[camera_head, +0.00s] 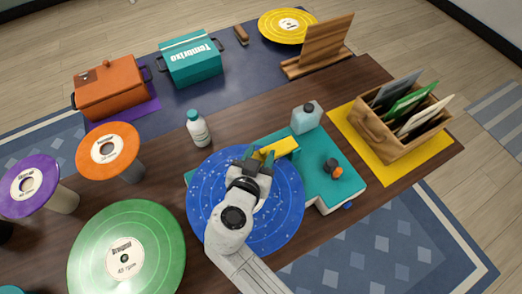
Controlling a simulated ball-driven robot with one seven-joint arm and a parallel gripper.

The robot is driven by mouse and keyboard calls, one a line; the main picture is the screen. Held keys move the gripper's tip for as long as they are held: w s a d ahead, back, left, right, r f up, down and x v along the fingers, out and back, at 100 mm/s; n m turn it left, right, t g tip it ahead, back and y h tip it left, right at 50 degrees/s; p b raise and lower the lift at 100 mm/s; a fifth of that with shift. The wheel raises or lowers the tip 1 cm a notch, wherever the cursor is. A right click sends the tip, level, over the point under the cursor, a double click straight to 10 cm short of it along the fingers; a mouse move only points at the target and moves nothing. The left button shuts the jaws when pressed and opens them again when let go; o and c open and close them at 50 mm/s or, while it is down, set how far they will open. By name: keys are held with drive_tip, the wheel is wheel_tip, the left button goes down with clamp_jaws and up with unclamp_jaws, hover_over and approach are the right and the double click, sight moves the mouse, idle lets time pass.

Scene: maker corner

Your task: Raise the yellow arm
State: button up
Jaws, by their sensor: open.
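The yellow arm (281,148) belongs to a teal turntable (338,188) on the wooden table. It reaches over the right upper edge of a blue speckled record (284,205) on the turntable. My gripper (256,154) is over the record at the left end of the yellow arm, with its dark fingers next to that end. My gripper is open. Whether the fingers touch the yellow arm cannot be told. My own arm hides the record's middle and part of its lower left.
An orange-topped knob (334,169) sits on the turntable. A wooden crate of sleeves (388,143) is at right, a green record (128,225) at left.

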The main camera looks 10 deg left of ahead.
drive_tip(key=shift+w+d+f, duration=0.1)
drive_tip(key=shift+w+f, duration=0.1)
drive_tip(key=shift+w, duration=0.25)
clamp_jaws()
idle(0.4)
